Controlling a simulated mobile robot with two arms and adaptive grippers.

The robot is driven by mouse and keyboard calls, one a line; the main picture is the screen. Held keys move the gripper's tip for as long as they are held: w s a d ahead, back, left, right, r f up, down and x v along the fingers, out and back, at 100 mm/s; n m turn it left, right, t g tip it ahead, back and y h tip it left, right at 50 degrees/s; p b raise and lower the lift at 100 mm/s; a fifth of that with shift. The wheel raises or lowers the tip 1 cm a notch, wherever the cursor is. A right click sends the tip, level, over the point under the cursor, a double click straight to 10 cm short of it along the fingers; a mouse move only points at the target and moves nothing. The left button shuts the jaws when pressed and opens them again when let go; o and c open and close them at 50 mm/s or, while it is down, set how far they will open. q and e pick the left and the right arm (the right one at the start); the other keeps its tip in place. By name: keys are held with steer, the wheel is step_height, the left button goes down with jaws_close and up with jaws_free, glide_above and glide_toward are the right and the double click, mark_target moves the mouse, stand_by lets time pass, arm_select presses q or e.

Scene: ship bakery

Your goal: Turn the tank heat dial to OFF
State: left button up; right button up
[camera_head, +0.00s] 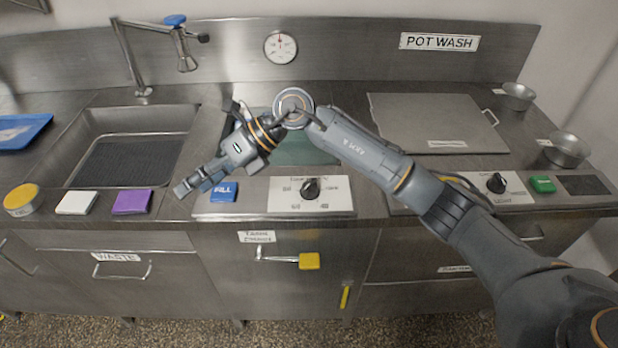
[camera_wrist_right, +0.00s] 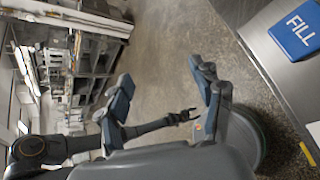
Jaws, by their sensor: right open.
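A black dial (camera_head: 311,189) sits on a pale label plate (camera_head: 338,198) on the counter front, below the greenish tank. It is probably the tank heat dial; the plate's small print and the dial's setting are too small to read surely. My right gripper (camera_head: 190,189) is open and empty, left of the dial near the blue FILL button, and apart from the dial. In the right wrist view its spread fingers (camera_wrist_right: 166,98) point over the floor, with the FILL button at the upper right. A dark arm, probably my left, shows there with a small gripper (camera_wrist_right: 188,115).
A second black dial (camera_head: 496,183) is at the right, beside a green block (camera_head: 542,184). The blue FILL button (camera_head: 222,192), purple block (camera_head: 132,201) and white block (camera_head: 76,203) line the front edge. A crank with a yellow handle (camera_head: 309,261) sticks out below.

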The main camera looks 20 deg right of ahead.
steer(key=w+d+f+h, duration=0.1)
steer(key=w+d+h, duration=0.15)
steer(key=d, duration=0.35)
steer(key=w+d+f+h, duration=0.1)
steer(key=w+d+h, duration=0.1)
steer(key=d+h, duration=0.25)
steer(key=h, duration=0.5)
glide_toward(309, 183)
steer(key=shift+m+t, duration=0.3)
steer(key=shift+m, duration=0.1)
steer(key=f+p, duration=0.1)
steer(key=f, duration=0.2)
steer(key=f+p, duration=0.1)
steer(key=f, duration=0.1)
steer(key=f+p, duration=0.1)
steer(key=f, duration=0.2)
steer(key=shift+s+d+f+p, duration=0.15)
steer(key=shift+s+f+p, duration=0.1)
steer(key=shift+f+p, duration=0.1)
steer(key=shift+r, duration=0.1)
steer(key=c, duration=1.1)
steer(key=shift+c, duration=0.2)
